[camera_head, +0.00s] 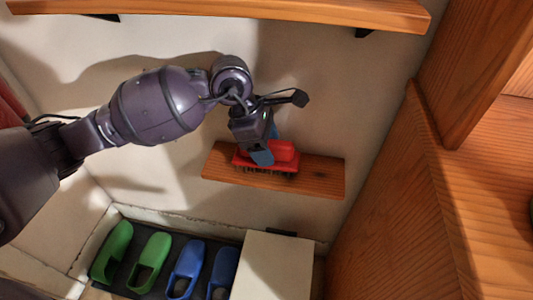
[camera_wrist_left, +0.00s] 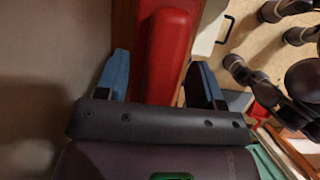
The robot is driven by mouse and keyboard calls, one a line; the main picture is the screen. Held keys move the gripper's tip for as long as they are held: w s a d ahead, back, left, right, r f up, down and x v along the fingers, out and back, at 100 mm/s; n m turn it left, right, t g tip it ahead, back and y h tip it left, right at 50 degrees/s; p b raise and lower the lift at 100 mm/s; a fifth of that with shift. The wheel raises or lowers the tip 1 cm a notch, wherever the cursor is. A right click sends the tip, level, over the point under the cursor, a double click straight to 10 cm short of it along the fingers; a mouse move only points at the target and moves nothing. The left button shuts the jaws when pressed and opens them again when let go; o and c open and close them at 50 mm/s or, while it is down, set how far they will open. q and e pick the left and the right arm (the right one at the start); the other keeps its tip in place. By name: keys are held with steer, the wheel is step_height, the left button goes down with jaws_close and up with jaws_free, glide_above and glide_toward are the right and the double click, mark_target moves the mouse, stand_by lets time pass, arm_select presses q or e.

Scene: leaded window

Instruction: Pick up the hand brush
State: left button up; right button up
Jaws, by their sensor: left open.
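The hand brush (camera_head: 284,152) is red with dark bristles pointing down. It lies on a small wooden wall shelf (camera_head: 322,174) in the head view. My left gripper (camera_head: 265,152) is at the brush from above, with its blue fingertips in front of and behind the red handle. In the left wrist view the red brush (camera_wrist_left: 167,50) runs between the two open blue fingers of the left gripper (camera_wrist_left: 157,82). A gap shows beside the right finger; contact on the left side cannot be told. My right gripper is not in view.
A longer wooden shelf (camera_head: 230,10) hangs above my arm. Green shoes (camera_head: 150,260) and blue shoes (camera_head: 187,268) stand on a dark mat below, beside a white box (camera_head: 270,268). A wooden panel (camera_head: 400,190) closes off the right side.

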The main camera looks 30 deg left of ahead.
arm_select(q)
steer(key=shift+f, duration=0.15)
steer(key=shift+c, duration=0.3)
steer(key=c, duration=1)
steer(key=shift+r, duration=0.5)
step_height(320, 180, up, 8)
steer(key=p, duration=0.3)
steer(key=shift+s+f+p, duration=0.1)
steer(key=shift+f+p, duration=0.05)
steer(key=shift+p, duration=0.25)
steer(key=s+d+p, duration=0.2)
steer(key=s, duration=0.7)
steer(key=s+d+f+p, duration=0.1)
steer(key=s+d+p, duration=0.1)
steer(key=s, duration=0.8)
steer(key=shift+d, duration=0.75)
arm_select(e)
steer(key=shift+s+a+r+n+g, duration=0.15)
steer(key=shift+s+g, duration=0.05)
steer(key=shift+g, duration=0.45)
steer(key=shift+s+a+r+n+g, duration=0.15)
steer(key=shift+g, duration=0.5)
arm_select(q)
steer(key=shift+f, duration=0.1)
